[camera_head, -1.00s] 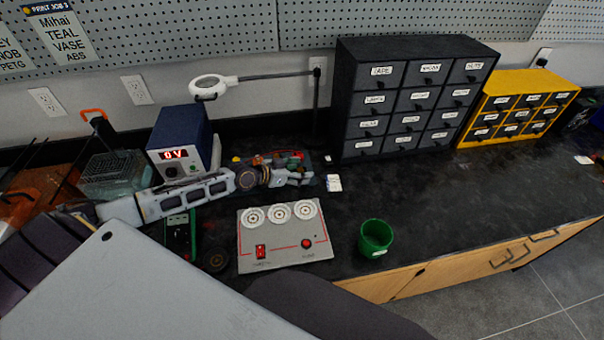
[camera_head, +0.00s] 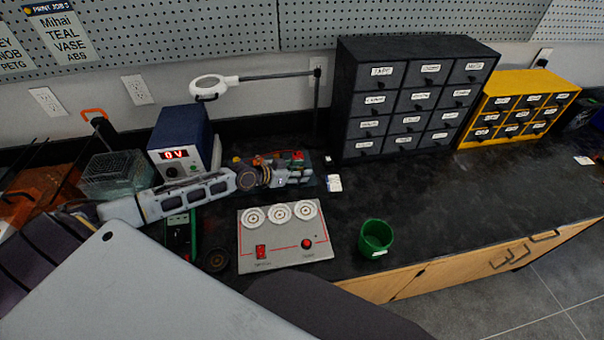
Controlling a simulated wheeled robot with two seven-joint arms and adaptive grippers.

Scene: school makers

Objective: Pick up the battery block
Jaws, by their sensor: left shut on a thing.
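My left arm reaches in from the left, low over the dark bench. My left gripper (camera_head: 299,172) is shut at the back of the bench on a small block with red and green on it (camera_head: 298,158), which I take to be the battery block. The gripper fingers hide much of the block. I cannot tell whether it is clear of the surface. My right gripper is not in view.
A grey panel with three white dials (camera_head: 280,238) lies in front of the arm. A green cup (camera_head: 375,238) stands to its right. A blue power supply (camera_head: 183,138) and a magnifier lamp (camera_head: 209,86) are behind.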

